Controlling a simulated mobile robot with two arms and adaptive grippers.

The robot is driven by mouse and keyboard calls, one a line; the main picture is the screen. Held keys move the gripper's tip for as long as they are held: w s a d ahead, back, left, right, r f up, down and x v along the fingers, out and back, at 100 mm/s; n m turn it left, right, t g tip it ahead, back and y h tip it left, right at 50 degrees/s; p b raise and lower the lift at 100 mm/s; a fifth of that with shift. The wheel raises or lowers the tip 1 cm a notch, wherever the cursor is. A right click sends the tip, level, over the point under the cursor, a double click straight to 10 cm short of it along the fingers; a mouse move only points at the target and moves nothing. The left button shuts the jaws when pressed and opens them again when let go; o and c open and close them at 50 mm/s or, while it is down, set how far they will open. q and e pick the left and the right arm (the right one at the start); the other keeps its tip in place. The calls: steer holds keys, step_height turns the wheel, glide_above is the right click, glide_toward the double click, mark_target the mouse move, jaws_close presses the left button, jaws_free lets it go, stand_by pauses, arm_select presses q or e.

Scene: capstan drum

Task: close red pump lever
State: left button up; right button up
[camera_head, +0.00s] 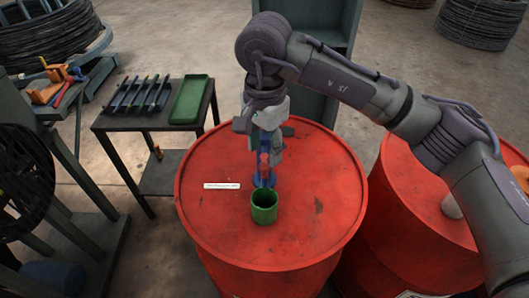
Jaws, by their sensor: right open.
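A blue hand pump (265,179) stands on top of the red drum, near its middle. Its red lever (264,160) shows as a small red piece above the blue part and is partly hidden by my gripper. My right gripper (262,145) points down over the pump, with its fingers around or beside the lever. It is open; I cannot tell whether a finger touches the lever. A green cup (264,208) stands on the drum just in front of the pump. My left gripper is not in view.
The red drum top (310,200) is mostly clear, with a white label (221,186) on its left. A second red drum (415,200) stands close on the right. A dark table (117,121) at left holds a green tray (190,99) and several tools.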

mark_target(264, 164)
steer(key=shift+s+f+p, duration=0.2)
steer(key=shift+f+p, duration=0.1)
steer(key=shift+f, duration=1.5)
steer(key=c, duration=0.7)
jaws_close()
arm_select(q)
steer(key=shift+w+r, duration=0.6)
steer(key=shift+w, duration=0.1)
